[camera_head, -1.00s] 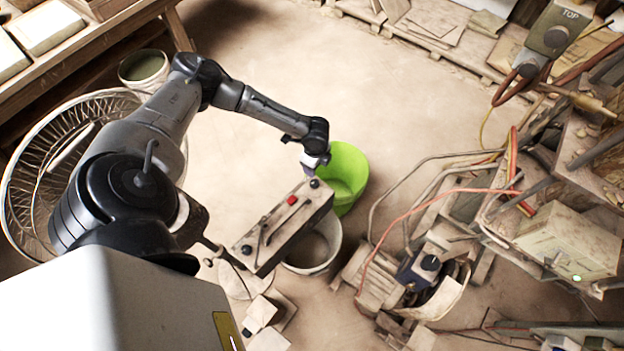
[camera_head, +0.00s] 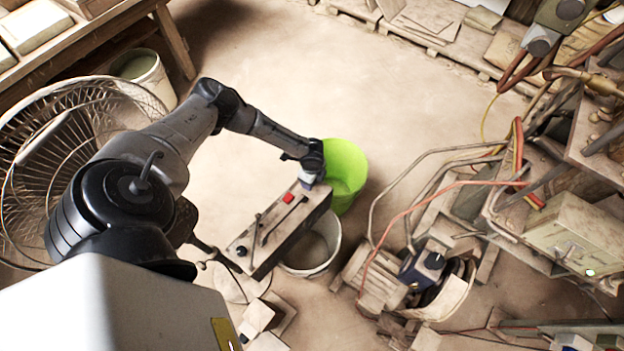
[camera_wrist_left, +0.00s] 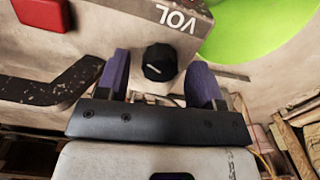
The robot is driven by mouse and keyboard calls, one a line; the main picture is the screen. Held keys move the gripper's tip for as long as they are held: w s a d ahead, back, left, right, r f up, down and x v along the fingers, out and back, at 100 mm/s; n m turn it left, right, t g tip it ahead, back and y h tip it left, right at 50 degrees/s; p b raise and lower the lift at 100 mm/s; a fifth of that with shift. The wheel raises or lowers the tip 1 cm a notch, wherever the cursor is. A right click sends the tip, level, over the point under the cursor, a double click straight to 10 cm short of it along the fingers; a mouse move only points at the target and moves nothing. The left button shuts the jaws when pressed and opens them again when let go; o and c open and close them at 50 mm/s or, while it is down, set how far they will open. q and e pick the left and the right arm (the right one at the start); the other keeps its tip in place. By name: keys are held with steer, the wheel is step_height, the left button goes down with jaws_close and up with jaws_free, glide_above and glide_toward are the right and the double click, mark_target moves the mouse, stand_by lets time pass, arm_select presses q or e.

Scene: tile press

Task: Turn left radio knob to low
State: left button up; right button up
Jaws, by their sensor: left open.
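The radio is a worn beige box (camera_head: 275,230) with a black handle. A dark knob (camera_head: 241,250) is at its near-left end in the head view. My left gripper (camera_head: 308,184) is over its far-right end, where it hides another knob. The left wrist view shows that black knob (camera_wrist_left: 160,62) beside an upside-down "VOL" label. My left gripper (camera_wrist_left: 160,70) is open there, with one purple finger on each side of the knob. I cannot tell whether either finger touches it. My right gripper is not in view.
A red button (camera_head: 288,197) is on the radio near my gripper. A lime-green bucket (camera_head: 345,170) and a pale bucket (camera_head: 315,255) stand close beside the radio. Pipes and a red hose (camera_head: 410,215) crowd the right side. The floor beyond is clear.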

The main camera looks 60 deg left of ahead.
arm_select(q)
steer(key=shift+f, duration=0.1)
steer(key=c, duration=0.9)
